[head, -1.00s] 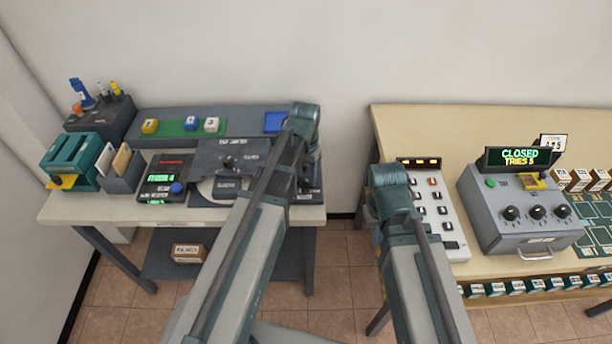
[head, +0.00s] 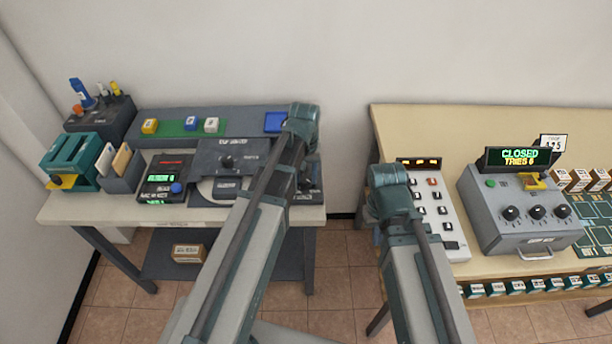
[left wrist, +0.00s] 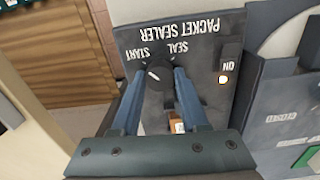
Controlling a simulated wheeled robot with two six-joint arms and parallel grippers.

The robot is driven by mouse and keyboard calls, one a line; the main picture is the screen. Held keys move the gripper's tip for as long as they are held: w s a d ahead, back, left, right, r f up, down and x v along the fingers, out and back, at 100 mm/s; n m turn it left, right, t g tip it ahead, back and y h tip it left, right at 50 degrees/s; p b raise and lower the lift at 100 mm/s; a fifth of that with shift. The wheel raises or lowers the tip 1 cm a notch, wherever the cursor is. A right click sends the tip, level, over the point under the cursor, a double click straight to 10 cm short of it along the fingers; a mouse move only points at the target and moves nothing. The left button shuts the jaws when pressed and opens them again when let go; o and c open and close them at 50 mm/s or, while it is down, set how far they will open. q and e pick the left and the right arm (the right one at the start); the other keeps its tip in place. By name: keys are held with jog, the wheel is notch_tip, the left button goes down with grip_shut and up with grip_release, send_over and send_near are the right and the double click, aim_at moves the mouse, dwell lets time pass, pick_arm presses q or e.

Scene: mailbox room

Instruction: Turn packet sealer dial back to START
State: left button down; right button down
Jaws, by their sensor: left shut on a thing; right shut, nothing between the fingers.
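The packet sealer (left wrist: 205,60) is a dark panel, its lettering upside down in the left wrist view. Its round black dial (left wrist: 157,80) sits between the words START and SEAL. A white mark on the dial lies on its START side; I cannot tell if it lines up exactly. My left gripper (left wrist: 164,78) is shut on the dial, one blue finger on each side. In the head view my left arm hides this gripper and most of the sealer. My right arm shows there over the second table's near left corner, but its gripper is hidden.
A black box (head: 163,178) with green display text and a grey knobbed machine (head: 228,158) stand left of my left arm. A keypad panel (head: 435,210) and a grey dial box (head: 520,215) stand on the right table. A gap separates the tables.

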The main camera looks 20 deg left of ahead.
aim_at(305, 179)
pick_arm(q)
jog(key=shift+n, duration=0.9)
jog(key=c, duration=0.7)
grip_release()
notch_tip(305, 179, up, 14)
jog(key=p, duration=1.3)
jog(key=shift+a+f+p, duration=0.1)
jog(key=shift+p, duration=0.3)
